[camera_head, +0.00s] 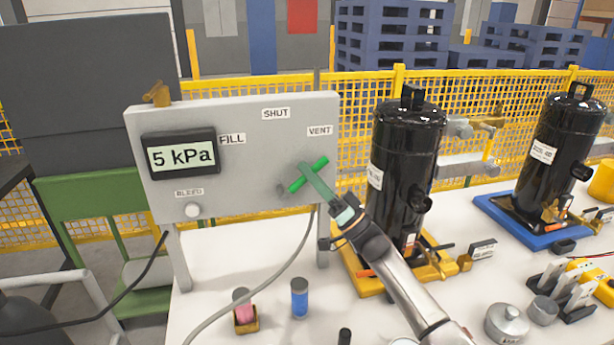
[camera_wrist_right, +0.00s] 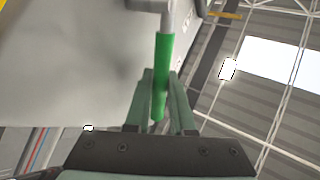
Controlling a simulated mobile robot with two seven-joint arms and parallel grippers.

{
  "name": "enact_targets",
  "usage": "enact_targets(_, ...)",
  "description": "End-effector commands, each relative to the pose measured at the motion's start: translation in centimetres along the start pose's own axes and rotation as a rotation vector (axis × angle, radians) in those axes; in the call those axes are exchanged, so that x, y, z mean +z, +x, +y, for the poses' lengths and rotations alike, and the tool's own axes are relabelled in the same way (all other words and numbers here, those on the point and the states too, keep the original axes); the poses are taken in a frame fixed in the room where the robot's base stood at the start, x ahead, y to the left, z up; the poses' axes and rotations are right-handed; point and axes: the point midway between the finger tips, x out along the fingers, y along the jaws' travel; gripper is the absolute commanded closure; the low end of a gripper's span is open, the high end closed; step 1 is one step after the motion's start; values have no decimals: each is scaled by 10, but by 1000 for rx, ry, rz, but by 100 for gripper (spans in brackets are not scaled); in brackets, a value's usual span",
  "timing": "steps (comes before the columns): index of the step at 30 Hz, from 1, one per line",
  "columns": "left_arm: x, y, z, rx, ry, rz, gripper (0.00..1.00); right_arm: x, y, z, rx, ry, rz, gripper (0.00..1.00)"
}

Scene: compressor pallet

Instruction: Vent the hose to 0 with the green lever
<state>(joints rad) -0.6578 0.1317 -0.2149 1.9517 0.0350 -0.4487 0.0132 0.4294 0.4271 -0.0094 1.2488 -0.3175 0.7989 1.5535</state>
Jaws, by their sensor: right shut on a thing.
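A grey panel (camera_head: 245,185) has a display (camera_head: 180,157) that reads 5 kPa, with labels FILL, SHUT, VENT and BLEED. The green lever (camera_head: 321,162) is at the panel's right side, slanting from lower left up toward the VENT label (camera_head: 320,130). My right gripper (camera_head: 311,176) is shut on the green lever and hides its middle. In the right wrist view, the lever (camera_wrist_right: 164,65) passes between the fingers of the gripper (camera_wrist_right: 160,100). A grey hose (camera_head: 285,262) hangs from the panel's lower right and curves down to the left. My left gripper is not in view.
A black compressor (camera_head: 405,150) on a yellow base stands close to the right of the panel. Another black compressor (camera_head: 548,145) stands on a blue base (camera_head: 488,205). A blue cylinder (camera_head: 299,298) and a pink one (camera_head: 242,303) stand on the white table (camera_head: 215,280) below.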

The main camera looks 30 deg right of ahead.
Motion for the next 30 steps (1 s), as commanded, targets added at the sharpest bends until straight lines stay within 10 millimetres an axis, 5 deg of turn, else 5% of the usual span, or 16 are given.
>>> enact_targets(14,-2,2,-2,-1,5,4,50,0,-1,1,0,10,14,100)
enact_targets(15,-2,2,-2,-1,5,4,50,0,-1,1,0,10,13,77)
enact_targets(18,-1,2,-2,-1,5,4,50,0,-1,1,0,10,13,66)
enact_targets(30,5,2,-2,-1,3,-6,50,1,-14,2,3,9,11,66)
